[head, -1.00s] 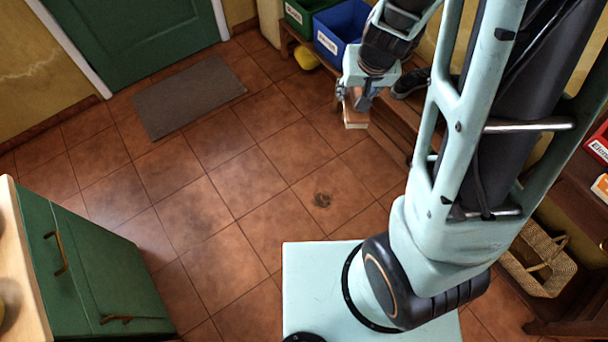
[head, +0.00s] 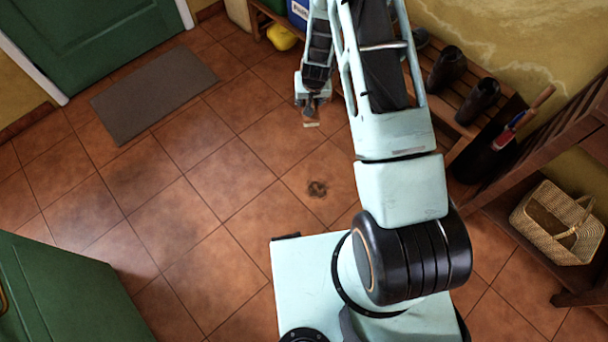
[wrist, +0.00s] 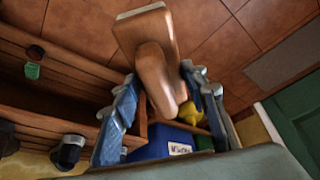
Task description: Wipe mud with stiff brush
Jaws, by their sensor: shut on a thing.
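The mud is a small dark patch (head: 317,189) on the tiled floor in the head view, in front of my base. My gripper (head: 311,104) is above the floor beyond the patch and apart from it. It is shut on the stiff brush, whose light end (head: 311,124) shows below the fingers. In the wrist view the brush's wooden body (wrist: 147,50) sits between the blue-grey fingers of my gripper (wrist: 165,102). The bristles cannot be made out clearly.
A wooden bench (head: 466,92) with dark boots stands along the right wall. A wicker basket (head: 560,222) sits on a shelf at right. A grey mat (head: 153,92) lies before the green door (head: 95,35). A green cabinet (head: 60,295) stands at lower left. Floor around the mud is clear.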

